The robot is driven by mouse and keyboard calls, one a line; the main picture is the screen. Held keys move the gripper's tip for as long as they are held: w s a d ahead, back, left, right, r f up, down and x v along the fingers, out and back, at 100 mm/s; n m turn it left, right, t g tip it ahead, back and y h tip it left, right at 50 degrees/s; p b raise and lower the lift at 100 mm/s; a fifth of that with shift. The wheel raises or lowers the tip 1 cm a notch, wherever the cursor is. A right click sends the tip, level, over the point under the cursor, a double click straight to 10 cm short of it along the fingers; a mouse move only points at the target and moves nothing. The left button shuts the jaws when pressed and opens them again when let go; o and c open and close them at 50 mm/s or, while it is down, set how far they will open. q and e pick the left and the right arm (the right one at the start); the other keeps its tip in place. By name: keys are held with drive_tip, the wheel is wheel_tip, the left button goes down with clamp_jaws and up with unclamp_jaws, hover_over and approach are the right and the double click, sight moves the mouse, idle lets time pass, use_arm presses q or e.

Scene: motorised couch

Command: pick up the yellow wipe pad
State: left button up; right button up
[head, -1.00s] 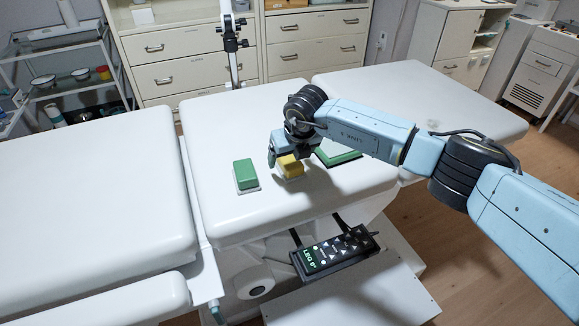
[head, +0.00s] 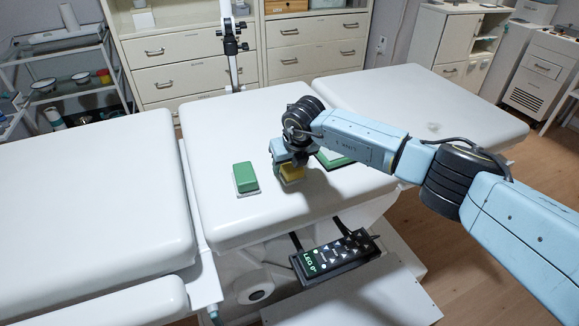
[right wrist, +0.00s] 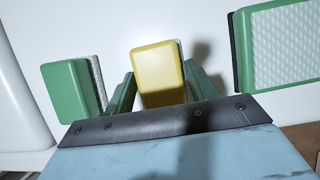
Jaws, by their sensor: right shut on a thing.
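The yellow wipe pad (head: 291,174) is a small yellow block with a pale base, on the white middle section of the couch (head: 226,123). My right gripper (head: 284,171) is over it from above, shut on it. In the right wrist view the yellow pad (right wrist: 158,73) sits between the green fingers of my right gripper (right wrist: 160,92). I cannot tell whether the pad is touching the couch or slightly raised. My left gripper is not in view.
A green pad (head: 245,177) stands left of the yellow one. A green-framed flat piece (head: 332,160) lies just right of it, partly behind my arm. A hand control panel (head: 333,256) hangs at the couch's front edge. The couch's left section (head: 85,190) is bare.

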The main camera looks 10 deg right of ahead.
drive_tip(key=shift+r, duration=0.1)
